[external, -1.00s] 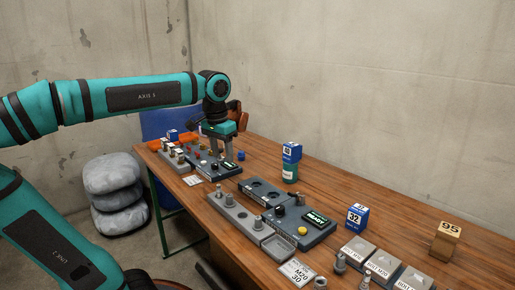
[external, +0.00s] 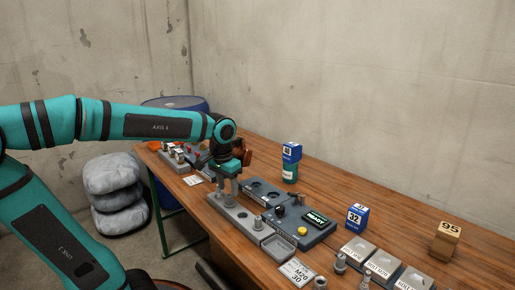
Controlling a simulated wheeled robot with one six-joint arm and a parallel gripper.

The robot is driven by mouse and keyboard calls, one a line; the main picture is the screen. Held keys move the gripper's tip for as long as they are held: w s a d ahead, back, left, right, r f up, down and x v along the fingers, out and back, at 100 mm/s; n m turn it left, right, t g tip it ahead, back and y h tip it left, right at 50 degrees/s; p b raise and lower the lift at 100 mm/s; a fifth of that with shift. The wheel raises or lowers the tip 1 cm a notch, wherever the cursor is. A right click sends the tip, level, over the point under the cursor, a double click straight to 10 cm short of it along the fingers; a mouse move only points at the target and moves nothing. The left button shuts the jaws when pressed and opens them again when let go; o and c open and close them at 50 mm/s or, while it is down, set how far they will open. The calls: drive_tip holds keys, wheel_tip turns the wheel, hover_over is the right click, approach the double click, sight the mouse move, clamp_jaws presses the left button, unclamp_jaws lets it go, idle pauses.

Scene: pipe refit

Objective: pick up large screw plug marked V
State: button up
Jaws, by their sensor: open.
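My gripper (external: 228,194) points down, open, over the left end of the grey tray (external: 236,217) at the near edge of the bench. One small grey metal plug stood at that end of the tray a second ago; the fingers now cover that spot, and I cannot tell whether a plug is between them. Another grey metal plug (external: 257,223) stands further right on the tray, apart from the gripper. No V mark is readable on any plug at this size.
A dark device with a lit display (external: 316,218) and yellow button stands right behind the tray.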

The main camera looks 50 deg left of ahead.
sight(229, 195)
drive_tip(key=shift+w+f, duration=0.15)
drive_tip(key=shift+f, duration=1)
drive_tip(key=shift+w+f, duration=0.1)
drive_tip(key=shift+f, duration=1)
drive_tip(key=c, duration=1.1)
drive_tip(key=shift+o, duration=0.2)
drive_tip(key=shift+r, duration=0.15)
